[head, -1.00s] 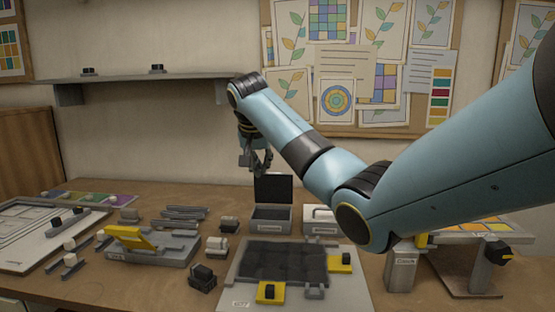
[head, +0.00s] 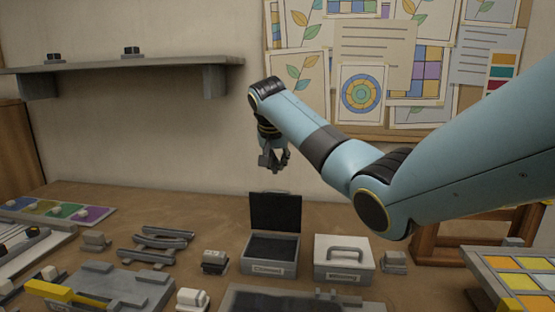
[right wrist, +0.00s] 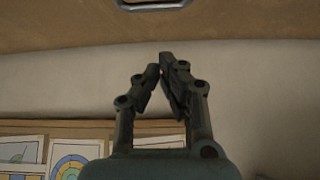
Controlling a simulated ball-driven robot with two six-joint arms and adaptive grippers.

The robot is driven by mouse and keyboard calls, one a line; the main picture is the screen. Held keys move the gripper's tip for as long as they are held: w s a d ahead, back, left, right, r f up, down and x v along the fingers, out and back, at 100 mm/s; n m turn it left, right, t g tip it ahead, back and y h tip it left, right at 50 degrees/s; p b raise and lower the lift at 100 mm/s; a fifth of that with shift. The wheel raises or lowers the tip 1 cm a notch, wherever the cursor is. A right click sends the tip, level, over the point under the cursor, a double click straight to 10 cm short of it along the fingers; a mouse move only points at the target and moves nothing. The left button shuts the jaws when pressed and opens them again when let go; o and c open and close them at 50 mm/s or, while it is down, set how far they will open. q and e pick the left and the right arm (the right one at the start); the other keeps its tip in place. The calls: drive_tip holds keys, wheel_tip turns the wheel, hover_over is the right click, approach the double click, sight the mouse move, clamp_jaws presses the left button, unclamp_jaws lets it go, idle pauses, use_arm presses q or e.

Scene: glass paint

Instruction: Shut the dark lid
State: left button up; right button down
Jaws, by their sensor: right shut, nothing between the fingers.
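The dark lid (head: 275,212) stands upright, open, at the back of a small grey box (head: 268,266) with a label on its front. The box's dark inside shows. My right gripper (head: 274,166) hangs above the lid in the head view, fingers pointing down, apart from it. It is shut and empty; its fingers also show close together at the tips in the right wrist view (right wrist: 161,66). My left gripper is not in view.
A box with a white handled lid (head: 343,255) stands just right of the grey box. A wall shelf (head: 120,64) is at upper left. Bare table lies behind the boxes.

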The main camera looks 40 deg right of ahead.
sight(277, 209)
drive_tip(key=x, duration=0.6)
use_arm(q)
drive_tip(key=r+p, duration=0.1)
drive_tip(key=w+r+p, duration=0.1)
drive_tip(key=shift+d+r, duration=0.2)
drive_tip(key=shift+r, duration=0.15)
use_arm(e)
drive_tip(key=s+a, duration=0.2)
drive_tip(key=a, duration=0.1)
drive_tip(key=shift+s, duration=0.15)
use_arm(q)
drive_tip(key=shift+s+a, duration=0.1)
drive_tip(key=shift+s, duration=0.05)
